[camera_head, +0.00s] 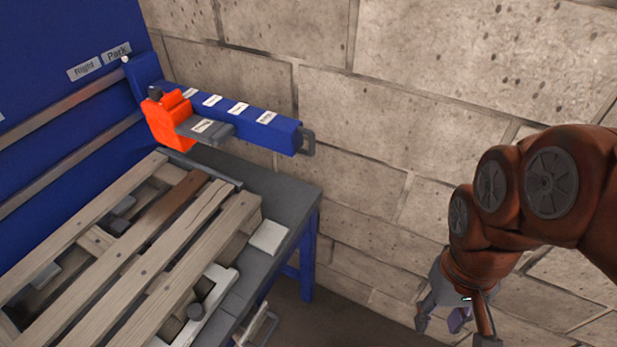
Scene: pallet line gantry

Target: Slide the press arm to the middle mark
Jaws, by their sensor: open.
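The press arm (255,122) is a blue beam with several small white labels along its top. It reaches out from the blue back panel, at the end of the rails near the label "Park" (116,53). An orange block (167,120) with a grey plate sits on the beam near the panel. A dark grey handle (309,142) is at the beam's free end. The label "Right" (84,68) is to the left of "Park"; no middle mark is readable here. My gripper (441,318) is open and empty at the lower right, well apart from the press arm.
A wooden pallet (120,255) lies on the grey table (280,188) below and left of the press arm. Two metal rails (70,105) run along the blue panel. A block wall (400,100) stands behind. A metal handle-like frame (258,328) shows at the table's lower front.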

